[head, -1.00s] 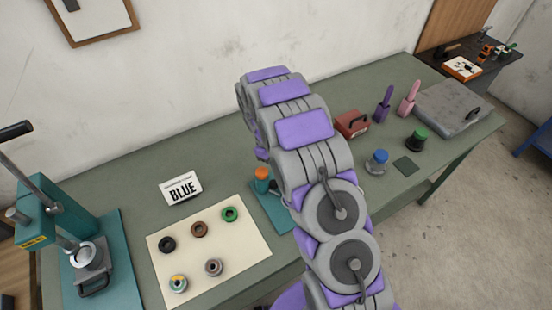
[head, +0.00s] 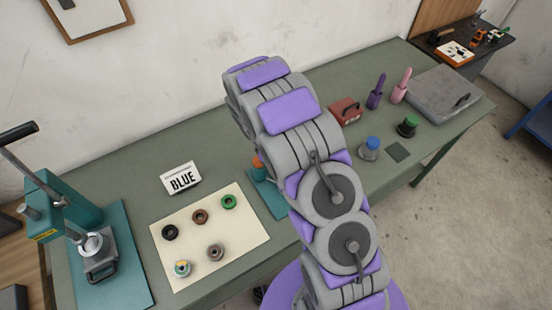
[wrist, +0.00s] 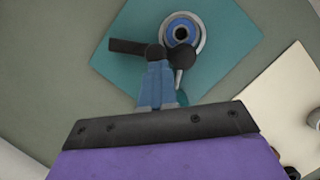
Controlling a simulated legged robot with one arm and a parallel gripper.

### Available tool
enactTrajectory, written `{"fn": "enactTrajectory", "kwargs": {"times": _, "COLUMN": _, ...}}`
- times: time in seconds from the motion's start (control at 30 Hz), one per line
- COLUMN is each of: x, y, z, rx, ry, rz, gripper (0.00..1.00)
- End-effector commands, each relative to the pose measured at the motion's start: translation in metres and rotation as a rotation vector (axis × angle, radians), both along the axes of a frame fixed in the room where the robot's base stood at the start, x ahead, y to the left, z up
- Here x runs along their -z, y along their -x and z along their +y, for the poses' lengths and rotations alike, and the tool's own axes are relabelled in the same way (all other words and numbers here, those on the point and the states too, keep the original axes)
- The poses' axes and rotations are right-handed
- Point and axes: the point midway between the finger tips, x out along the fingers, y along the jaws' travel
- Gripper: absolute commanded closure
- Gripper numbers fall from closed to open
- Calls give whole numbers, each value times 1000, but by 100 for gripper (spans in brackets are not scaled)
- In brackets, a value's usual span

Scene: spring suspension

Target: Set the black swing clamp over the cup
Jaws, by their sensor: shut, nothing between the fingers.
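The cup (wrist: 198,22) shows in the wrist view as a pale metal rim with a blue ring inside, on a teal base plate (wrist: 120,65). The black swing clamp (wrist: 127,46) lies beside the cup's near edge, its dark bar pointing left and a round black knob to the right. It seems to sit beside the cup, not across its opening. My gripper (wrist: 155,68) is shut and empty, its blue fingertips close to the clamp's black middle part; I cannot tell whether they touch. In the head view my arm hides the gripper, cup and clamp; the teal plate (head: 272,200) partly shows.
A teal lever press (head: 60,215) stands at far left. A red box (head: 345,110), blue-topped jar (head: 370,148) and grey case (head: 445,93) are at right.

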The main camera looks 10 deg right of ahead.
Motion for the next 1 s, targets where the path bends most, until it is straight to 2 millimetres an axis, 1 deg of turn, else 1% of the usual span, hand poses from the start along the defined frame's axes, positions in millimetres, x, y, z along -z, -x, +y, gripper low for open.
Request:
{"fn": "enactTrajectory", "kwargs": {"times": 0.4, "x": 0, "y": 8, "z": -5, "rx": -101, "ry": 1, "rz": 4, "gripper": 100}}
{"fn": "enactTrajectory", "kwargs": {"times": 1.0, "x": 1, "y": 9, "z": -7, "rx": -154, "ry": -2, "rz": -1, "gripper": 100}}
